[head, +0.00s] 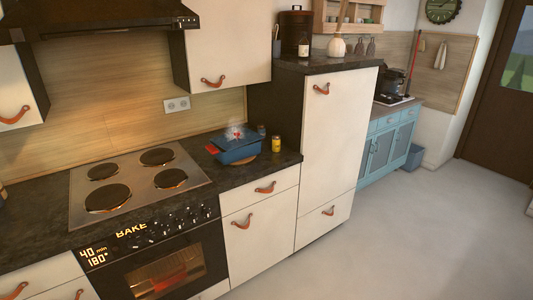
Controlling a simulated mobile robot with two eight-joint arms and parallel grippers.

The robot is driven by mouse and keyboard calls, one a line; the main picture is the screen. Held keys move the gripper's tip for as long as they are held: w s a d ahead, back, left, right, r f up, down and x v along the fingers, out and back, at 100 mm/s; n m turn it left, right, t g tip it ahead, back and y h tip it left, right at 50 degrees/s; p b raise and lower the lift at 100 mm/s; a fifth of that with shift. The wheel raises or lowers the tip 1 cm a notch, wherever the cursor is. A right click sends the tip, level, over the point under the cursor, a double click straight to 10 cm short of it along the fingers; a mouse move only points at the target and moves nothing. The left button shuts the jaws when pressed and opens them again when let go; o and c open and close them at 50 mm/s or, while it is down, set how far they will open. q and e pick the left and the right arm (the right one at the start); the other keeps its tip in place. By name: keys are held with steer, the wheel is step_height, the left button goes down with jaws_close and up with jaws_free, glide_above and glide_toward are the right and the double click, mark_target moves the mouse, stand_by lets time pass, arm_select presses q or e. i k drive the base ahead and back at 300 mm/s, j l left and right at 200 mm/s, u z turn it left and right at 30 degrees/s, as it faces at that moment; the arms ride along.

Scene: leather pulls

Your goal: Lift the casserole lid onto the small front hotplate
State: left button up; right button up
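A blue casserole (240,154) stands on the dark worktop right of the hob. Pale steam hangs over its top. Its lid (234,135) appears to be on it, with something red at the middle; the detail is too small to tell. A red patch (212,149) shows at the casserole's left end. The small front hotplate (171,179) is the right one of the front pair on the steel hob, and it is bare. The larger front hotplate (107,199) is left of it. Neither of my grippers is in view.
A yellow jar (276,144) and a small grey jar (261,130) stand just right of the casserole. A wooden board (250,159) shows under it. The range hood (90,18) hangs over the hob. A tall white cabinet (327,150) stands right. The floor in front is clear.

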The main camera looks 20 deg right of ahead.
mark_target(252, 137)
steer(key=k+j+z, duration=0.2)
steer(key=z, duration=0.25)
steer(key=i+l+u, duration=0.1)
steer(key=u, duration=0.35)
steer(key=i+l+u, duration=0.15)
steer(key=u, duration=0.3)
steer(key=i+l+u, duration=0.15)
steer(key=u, duration=0.35)
steer(key=i+l+u, duration=0.1)
steer(key=l+u, duration=0.15)
steer(key=l, duration=0.3)
steer(key=l+u, duration=0.2)
steer(key=l, duration=0.35)
steer(key=i+l+u, duration=0.1)
steer(key=l, duration=0.45)
steer(key=l+u, duration=0.1)
steer(key=l, duration=0.4)
steer(key=i, duration=0.05)
